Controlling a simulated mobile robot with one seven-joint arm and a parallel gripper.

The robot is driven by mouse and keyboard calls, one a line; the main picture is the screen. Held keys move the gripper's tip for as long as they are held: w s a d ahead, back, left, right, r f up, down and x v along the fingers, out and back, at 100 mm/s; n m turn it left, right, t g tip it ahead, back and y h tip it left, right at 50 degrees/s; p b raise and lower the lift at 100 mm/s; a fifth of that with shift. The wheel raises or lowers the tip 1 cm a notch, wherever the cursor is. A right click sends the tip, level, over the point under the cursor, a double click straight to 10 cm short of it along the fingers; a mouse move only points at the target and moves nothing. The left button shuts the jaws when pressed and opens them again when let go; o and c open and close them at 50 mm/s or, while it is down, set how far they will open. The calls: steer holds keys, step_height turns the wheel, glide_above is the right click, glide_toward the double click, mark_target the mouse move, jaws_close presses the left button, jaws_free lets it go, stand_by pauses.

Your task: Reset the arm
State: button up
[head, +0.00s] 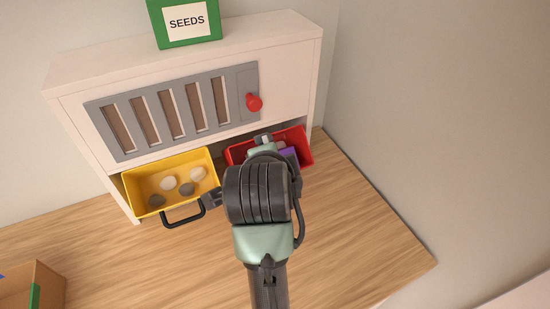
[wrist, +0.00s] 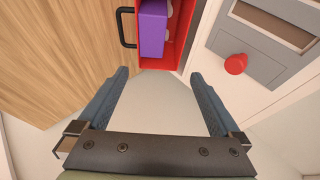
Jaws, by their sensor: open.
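My gripper shows in the wrist view (wrist: 158,76) with its two dark fingers wide apart and nothing between them. The red drawer (wrist: 174,55) lies beyond the fingertips in that view, with a purple block (wrist: 152,28) inside and a black handle (wrist: 126,27) on its left. In the head view my arm reaches up from the bottom edge and covers part of the red drawer (head: 303,148). My fingers are mostly hidden there behind my wrist.
A white cabinet (head: 290,70) with a grey slatted panel and red knob (head: 254,102) stands on the wooden desk (head: 365,240). A pulled-out yellow drawer (head: 143,188) holds several stones. A green SEEDS box (head: 212,37) sits on top. A cardboard box (head: 50,285) is lower left. A wall is right.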

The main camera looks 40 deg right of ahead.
stand_by(0.5)
steer(key=w+a+r+n+t, duration=0.3)
steer(key=a+r+n+t, duration=0.25)
steer(key=r, duration=0.55)
steer(key=w+a+r+n+t, duration=0.3)
steer(key=a+r+n+t, duration=0.25)
steer(key=r, duration=0.65)
steer(key=s+a+r+n+t+y, duration=0.3)
steer(key=a+r, duration=0.4)
steer(key=r, duration=0.3)
steer(key=s+a+r+n+t+y, duration=0.3)
steer(key=s+a+r+n+t, duration=0.3)
steer(key=r, duration=0.4)
steer(key=s+a+n, duration=0.1)
steer(key=s+n, duration=0.1)
steer(key=shift+n+y, duration=0.3)
steer(key=shift+d+f, duration=0.1)
